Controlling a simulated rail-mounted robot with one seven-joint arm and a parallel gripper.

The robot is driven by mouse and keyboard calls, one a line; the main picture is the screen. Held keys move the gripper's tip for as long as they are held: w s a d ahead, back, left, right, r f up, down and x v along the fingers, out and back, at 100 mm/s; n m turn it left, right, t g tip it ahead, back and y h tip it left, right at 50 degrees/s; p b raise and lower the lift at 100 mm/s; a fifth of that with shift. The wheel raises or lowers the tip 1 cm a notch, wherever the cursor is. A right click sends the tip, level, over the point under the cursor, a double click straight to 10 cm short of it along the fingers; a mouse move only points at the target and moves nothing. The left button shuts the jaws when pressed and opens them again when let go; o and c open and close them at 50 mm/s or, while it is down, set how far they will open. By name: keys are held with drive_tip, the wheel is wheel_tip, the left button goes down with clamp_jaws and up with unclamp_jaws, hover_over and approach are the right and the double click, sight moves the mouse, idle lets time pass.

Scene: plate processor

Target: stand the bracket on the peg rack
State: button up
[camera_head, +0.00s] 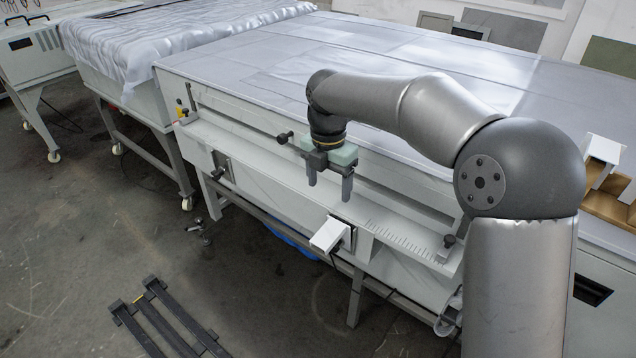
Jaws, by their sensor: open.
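My gripper (330,186) hangs in the middle of the view with its two dark fingers apart and pointing down, and nothing shows between them. It appears in front of the processor's long front face, above a white angled piece (328,235) that juts out from a dark mount; this piece may be the bracket. At the right edge, a brown wooden rack (604,207) sits on the table top with white angled pieces (604,149) at it. It may be the peg rack; its pegs cannot be made out. My arm's elbow is just left of it, and the frame cuts it off.
The long processor table (440,85) has a broad clear top. A ledge with a ruler scale (402,243) and dark knobs (449,241) runs along its front. A cloth-covered table (150,45) adjoins at the left. Dark rails (165,325) lie on the floor.

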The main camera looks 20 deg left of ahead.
sight(330, 231)
drive_tip(key=f, duration=1.7)
drive_tip(key=shift+s+d+f, duration=0.1)
drive_tip(key=shift+s+d, duration=0.05)
drive_tip(key=shift+d, duration=0.25)
drive_tip(key=c, duration=1.1)
drive_tip(key=shift+r+p, duration=4.1)
drive_tip(key=shift+r, duration=1.45)
drive_tip(key=shift+c, duration=0.2)
